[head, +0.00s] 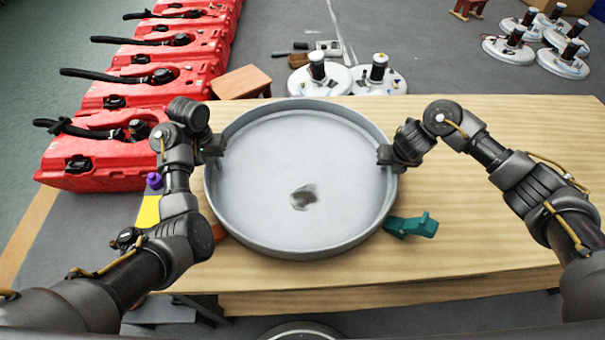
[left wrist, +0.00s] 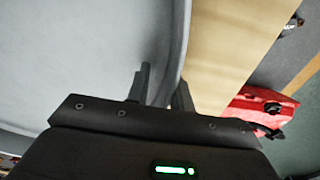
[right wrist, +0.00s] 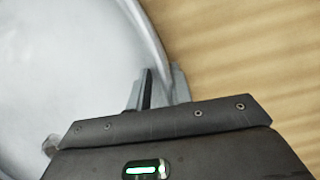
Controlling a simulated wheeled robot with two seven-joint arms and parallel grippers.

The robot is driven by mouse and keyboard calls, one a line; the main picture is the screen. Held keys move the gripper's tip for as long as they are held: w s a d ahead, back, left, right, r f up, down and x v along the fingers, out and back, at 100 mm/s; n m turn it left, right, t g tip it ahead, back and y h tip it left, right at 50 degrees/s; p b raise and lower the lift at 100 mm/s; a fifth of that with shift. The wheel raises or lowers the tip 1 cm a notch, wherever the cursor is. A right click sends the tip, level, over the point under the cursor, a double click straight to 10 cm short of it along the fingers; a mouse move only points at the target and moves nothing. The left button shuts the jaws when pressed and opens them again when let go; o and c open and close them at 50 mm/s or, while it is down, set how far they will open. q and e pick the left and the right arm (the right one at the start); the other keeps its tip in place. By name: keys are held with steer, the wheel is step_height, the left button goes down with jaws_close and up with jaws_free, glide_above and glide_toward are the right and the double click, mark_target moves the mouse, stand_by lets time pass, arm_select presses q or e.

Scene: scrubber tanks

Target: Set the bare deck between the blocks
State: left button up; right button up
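The bare deck is a wide round grey pan (head: 270,150) with a raised rim and a dark smudge on its floor. It lies over the middle of the table; I cannot tell whether it touches the wood. My left gripper (head: 213,147) is shut on its left rim, one finger inside and one outside, as the left wrist view (left wrist: 165,88) shows. My right gripper (head: 388,156) is shut on the right rim the same way, seen in the right wrist view (right wrist: 160,88). A teal block (head: 412,225) sticks out at right front. An orange-red block (head: 219,232) is mostly hidden at left front.
The wooden table (head: 480,250) is clear at right. A yellow bottle with purple cap (head: 150,205) stands by my left arm. Red tanks (head: 130,110) line the left. White round units (head: 320,75) stand behind the table, with more (head: 515,45) at back right. A brown stool (head: 241,82) is behind.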

arm_select(q)
steer(key=shift+o, duration=0.4)
steer(key=shift+s+a+m, duration=0.25)
steer(key=shift+s+m, duration=0.1)
steer(key=shift+m, duration=0.15)
arm_select(e)
steer(key=shift+o, duration=0.6)
steer(key=shift+d+r, duration=0.1)
arm_select(q)
steer(key=shift+a, duration=0.1)
arm_select(e)
steer(key=shift+d, duration=0.1)
steer(key=v, duration=0.6)
steer(key=shift+r, duration=0.25)
steer(key=shift+v, duration=0.8)
steer(key=shift+s, duration=0.15)
steer(key=shift+f, duration=0.2)
